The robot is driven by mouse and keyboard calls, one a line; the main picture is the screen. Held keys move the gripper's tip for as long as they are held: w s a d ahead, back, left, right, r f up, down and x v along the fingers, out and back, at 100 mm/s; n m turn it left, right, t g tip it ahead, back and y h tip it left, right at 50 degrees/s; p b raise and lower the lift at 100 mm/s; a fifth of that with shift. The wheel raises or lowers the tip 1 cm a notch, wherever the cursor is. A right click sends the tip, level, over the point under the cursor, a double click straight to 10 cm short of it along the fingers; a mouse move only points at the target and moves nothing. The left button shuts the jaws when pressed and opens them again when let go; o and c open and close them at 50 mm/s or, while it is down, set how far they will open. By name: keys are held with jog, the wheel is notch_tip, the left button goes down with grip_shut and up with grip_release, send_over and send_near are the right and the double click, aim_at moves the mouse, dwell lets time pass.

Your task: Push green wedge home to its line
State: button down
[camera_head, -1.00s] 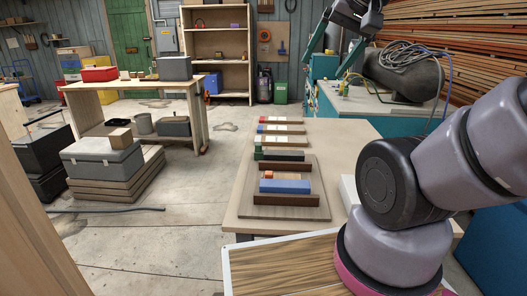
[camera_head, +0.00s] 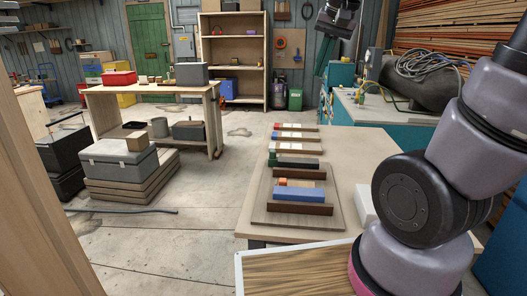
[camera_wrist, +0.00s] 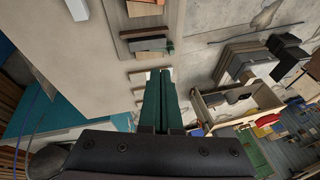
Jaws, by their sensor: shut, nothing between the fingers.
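A small green piece (camera_head: 272,151) shows at the left end of a pale strip on the table; I cannot tell if it is the wedge. A board (camera_head: 330,207) carries a blue block (camera_head: 292,194), a small orange piece and brown rails. No target line can be made out. My gripper (camera_head: 325,58) is high above the far side of the table, apart from these pieces. Its green fingers (camera_wrist: 161,85) are together and empty in the wrist view.
The table (camera_head: 360,150) is bare right of the strips, apart from a white box (camera_head: 366,201) partly behind my arm. A teal bench (camera_head: 395,118) with a compressor stands behind at right. A workbench (camera_head: 150,90) and shelf stand at back left.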

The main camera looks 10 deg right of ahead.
jog(key=w+a+f+g+h, duration=0.1)
jog(key=w+a+f+h, duration=0.3)
jog(key=w+a+f, duration=0.8)
jog(key=w+a+f+g+h, duration=0.1)
jog(key=w+a+f+h, duration=0.3)
jog(key=w+a+f, duration=0.65)
jog(key=shift+t, duration=0.3)
jog(key=x, duration=0.5)
jog(key=s+d+x, duration=0.1)
jog(key=x, duration=0.3)
jog(key=d+r+x, duration=0.1)
jog(key=x, duration=0.4)
jog(key=shift+s+d+f, duration=0.25)
jog(key=shift+d+f, duration=0.05)
jog(key=shift+s+d, duration=0.15)
jog(key=shift+d, duration=0.5)
